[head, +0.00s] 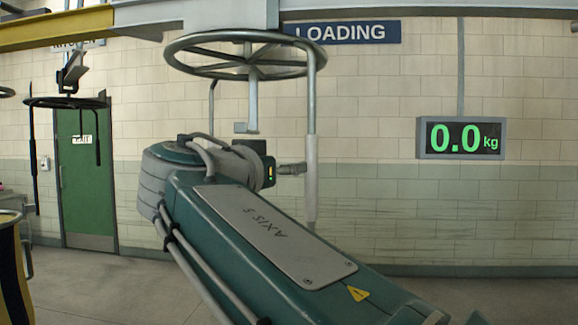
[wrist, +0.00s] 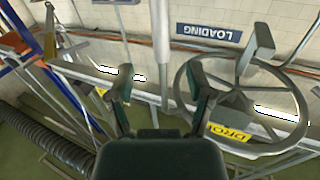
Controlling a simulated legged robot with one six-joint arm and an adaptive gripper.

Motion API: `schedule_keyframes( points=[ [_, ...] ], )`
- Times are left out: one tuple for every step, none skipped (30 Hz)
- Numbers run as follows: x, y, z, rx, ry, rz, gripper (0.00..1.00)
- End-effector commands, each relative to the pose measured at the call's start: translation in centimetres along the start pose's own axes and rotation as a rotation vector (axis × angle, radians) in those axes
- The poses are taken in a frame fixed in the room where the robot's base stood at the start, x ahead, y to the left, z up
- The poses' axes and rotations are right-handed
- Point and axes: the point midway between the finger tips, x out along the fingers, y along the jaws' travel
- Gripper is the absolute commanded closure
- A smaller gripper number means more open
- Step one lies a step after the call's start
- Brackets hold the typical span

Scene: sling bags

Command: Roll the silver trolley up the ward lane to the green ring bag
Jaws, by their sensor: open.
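A silver wheel-like ring (head: 245,42) hangs below the overhead beam in the head view, with a pale rod (head: 311,120) hanging from its right side. It may be the silver trolley; I cannot be sure. My gripper (head: 291,169) is beside this rod, largely hidden by my arm. In the wrist view my gripper (wrist: 160,92) is open, and the rod (wrist: 164,45) appears between its fingers; contact cannot be told. The ring also shows in the wrist view (wrist: 178,85). I make out no green ring bag.
The overhead beam (head: 200,15) crosses the top. A darker ring (head: 68,102) hangs at left before a green door (head: 85,180). A LOADING sign (head: 345,31) and a scale display (head: 461,138) reading 0.0 kg are at the wall. A ribbed hose (wrist: 45,145) lies below left in the wrist view.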

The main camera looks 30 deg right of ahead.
Motion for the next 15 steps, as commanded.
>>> schedule_keyframes(
  points=[
    [0.6, 0.0, 0.1, -0.002, -0.001, 0.004, 0.33],
    [1.0, 0.0, 0.1, -0.003, -0.001, 0.004, 0.33],
    [1.6, 0.0, 0.1, -0.004, -0.001, 0.005, 0.33],
    [2.0, 0.0, 0.1, -0.004, -0.001, 0.005, 0.33],
    [2.5, 0.0, 0.1, -0.005, -0.001, 0.005, 0.33],
    [3.2, -0.1, 0.1, -0.005, -0.001, 0.005, 0.33],
    [3.8, 0.0, 0.1, -0.005, -0.002, 0.005, 0.33],
    [4.3, 0.0, 0.1, -0.005, -0.002, 0.005, 0.33],
    [5.0, 0.0, 0.1, -0.005, -0.002, 0.005, 0.33],
    [5.5, 0.0, 0.2, -0.005, -0.002, 0.005, 0.33],
    [6.1, 0.0, 0.2, -0.005, -0.002, 0.005, 0.33],
    [6.8, 0.0, 0.2, -0.005, -0.002, 0.004, 0.33],
    [7.3, 0.0, 0.2, -0.005, -0.003, 0.004, 0.33],
    [7.7, 0.0, 0.2, -0.005, -0.003, 0.004, 0.33],
    [8.3, -0.1, 0.2, -0.005, -0.002, 0.003, 0.33]
  ],
)
